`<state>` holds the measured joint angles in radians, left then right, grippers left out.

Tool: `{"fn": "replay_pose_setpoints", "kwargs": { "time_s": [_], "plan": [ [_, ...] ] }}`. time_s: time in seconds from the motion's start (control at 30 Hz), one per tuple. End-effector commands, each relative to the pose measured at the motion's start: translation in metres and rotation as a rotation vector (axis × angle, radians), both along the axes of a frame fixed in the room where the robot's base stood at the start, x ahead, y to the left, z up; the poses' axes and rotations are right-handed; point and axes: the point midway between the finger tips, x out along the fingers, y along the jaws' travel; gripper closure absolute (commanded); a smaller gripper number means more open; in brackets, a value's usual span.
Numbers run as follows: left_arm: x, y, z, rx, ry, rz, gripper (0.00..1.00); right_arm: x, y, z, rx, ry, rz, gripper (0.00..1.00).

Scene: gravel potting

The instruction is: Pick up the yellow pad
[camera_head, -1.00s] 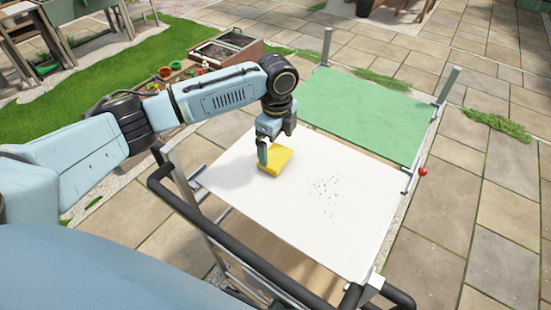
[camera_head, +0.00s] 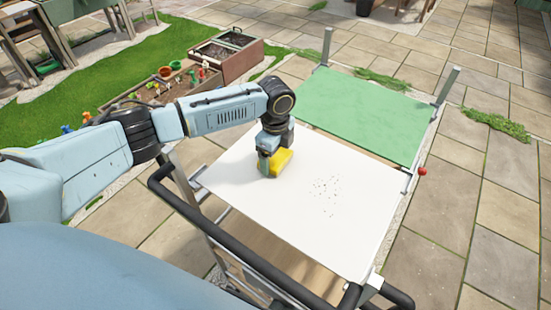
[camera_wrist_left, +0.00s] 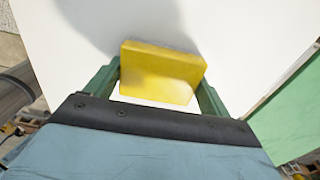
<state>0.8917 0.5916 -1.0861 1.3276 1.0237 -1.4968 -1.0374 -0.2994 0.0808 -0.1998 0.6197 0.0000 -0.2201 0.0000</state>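The yellow pad (camera_head: 281,162) lies on the white tabletop (camera_head: 250,200), toward its far left part. My left gripper (camera_head: 268,168) is low over the tabletop at the pad's left side and hides part of it. In the left wrist view the pad (camera_wrist_left: 162,73) sits between the two green fingers of the gripper (camera_wrist_left: 160,85), turned slightly. The fingers are spread wide, one at each side of the pad and very close to its edges. I cannot tell whether they touch it. My right gripper is not in view.
Dark specks (camera_head: 326,192) are scattered on the white top, right of the pad. A green panel (camera_head: 365,112) adjoins its far side. A black rail (camera_head: 240,255) runs along the near left edge. The right part of the white top is otherwise clear.

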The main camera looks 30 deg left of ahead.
Motion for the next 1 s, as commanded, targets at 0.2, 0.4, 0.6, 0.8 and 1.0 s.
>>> {"fn": "replay_pose_setpoints", "kwargs": {
  "time_s": [0.2, 0.4, 0.6, 0.8, 1.0],
  "plan": [
    [0.000, 0.000, 0.000, 0.000, -0.001, 0.000, 0.42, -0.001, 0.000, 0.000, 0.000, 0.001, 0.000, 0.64],
    [0.001, 0.000, 0.016, -0.001, -0.004, 0.001, 0.42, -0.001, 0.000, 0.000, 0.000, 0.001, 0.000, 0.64],
    [0.001, 0.000, 0.057, -0.001, -0.005, 0.000, 0.42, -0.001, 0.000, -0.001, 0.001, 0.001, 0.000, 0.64],
    [0.001, 0.000, 0.090, -0.001, -0.003, 0.000, 0.42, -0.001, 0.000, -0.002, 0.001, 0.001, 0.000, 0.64],
    [0.000, 0.000, 0.101, 0.000, -0.001, 0.000, 0.42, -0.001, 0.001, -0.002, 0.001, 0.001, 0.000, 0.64]
  ]
}}
